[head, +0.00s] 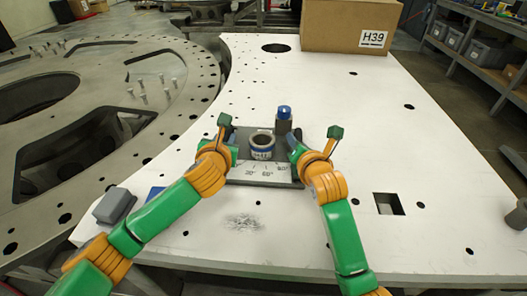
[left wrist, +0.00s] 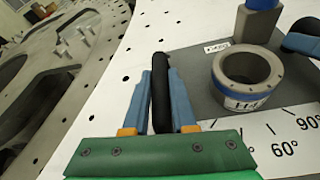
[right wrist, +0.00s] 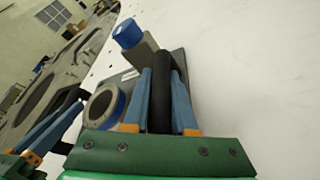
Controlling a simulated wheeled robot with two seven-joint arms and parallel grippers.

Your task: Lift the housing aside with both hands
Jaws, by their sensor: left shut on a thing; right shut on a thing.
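The housing shows as a short grey ring (head: 262,142) with a blue-and-white band, standing on a dark grey base plate with a white degree scale (head: 262,170). The ring also shows in the left wrist view (left wrist: 246,78) and the right wrist view (right wrist: 103,105). My left gripper (head: 233,148) is shut on a black handle bar (left wrist: 160,95) at the left side. My right gripper (head: 296,149) is shut on the other black handle bar (right wrist: 160,100) at the right side. The handles' lower ends are hidden. I cannot tell whether the plate touches the surface.
A dark post with a blue cap (head: 284,114) stands just behind the ring. A cardboard box (head: 340,22) sits on the white plate (head: 340,100) at the back. The white plate has several holes and a square cutout (head: 389,204). Its right side is mostly clear.

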